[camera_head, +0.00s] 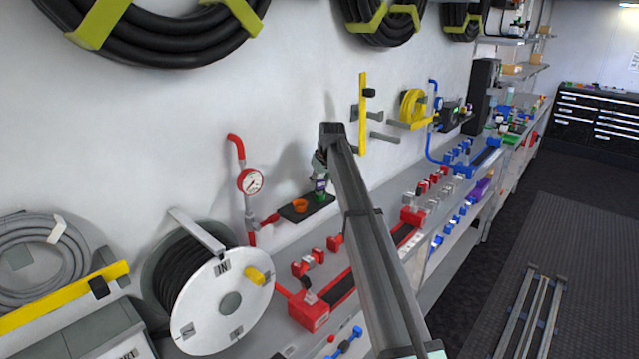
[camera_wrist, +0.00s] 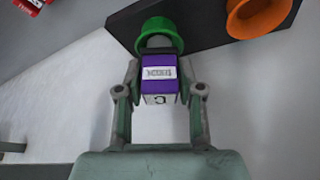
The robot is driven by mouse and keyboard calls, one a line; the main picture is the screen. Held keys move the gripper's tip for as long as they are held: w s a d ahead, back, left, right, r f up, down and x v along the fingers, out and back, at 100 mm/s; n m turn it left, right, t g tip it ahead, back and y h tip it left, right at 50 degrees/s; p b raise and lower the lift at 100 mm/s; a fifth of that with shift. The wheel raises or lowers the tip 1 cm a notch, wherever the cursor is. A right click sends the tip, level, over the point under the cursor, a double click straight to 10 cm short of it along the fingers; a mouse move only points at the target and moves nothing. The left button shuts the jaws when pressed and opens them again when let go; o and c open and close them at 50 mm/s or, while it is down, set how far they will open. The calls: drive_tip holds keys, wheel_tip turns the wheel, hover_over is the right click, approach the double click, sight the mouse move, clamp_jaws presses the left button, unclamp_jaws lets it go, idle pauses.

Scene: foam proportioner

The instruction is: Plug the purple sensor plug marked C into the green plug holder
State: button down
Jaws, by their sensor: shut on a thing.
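The purple sensor plug (camera_wrist: 159,82) sits between the fingers of my gripper (camera_wrist: 160,72), with a white label and the letter C facing the wrist camera. My gripper is shut on it. The plug's grey end meets the green plug holder (camera_wrist: 160,28); how deep it sits inside is hidden. In the head view the purple plug (camera_head: 320,186) is upright, directly above the green holder (camera_head: 320,197), with my gripper (camera_head: 319,178) coming down from above. My arm covers part of the area to the right.
An orange holder (camera_head: 299,205) stands beside the green one on the black shelf (camera_head: 294,216). A red pipe with a gauge (camera_head: 250,181) is close on the left. The white hose reel (camera_head: 222,300) and red valves (camera_head: 308,263) are lower down.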

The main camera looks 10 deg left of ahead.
drive_tip(key=shift+f, duration=0.5)
drive_tip(key=c, duration=1)
unclamp_jaws()
drive_tip(key=shift+r, duration=0.1)
drive_tip(key=shift+p+v, duration=2.15)
drive_tip(key=shift+v, duration=3.3)
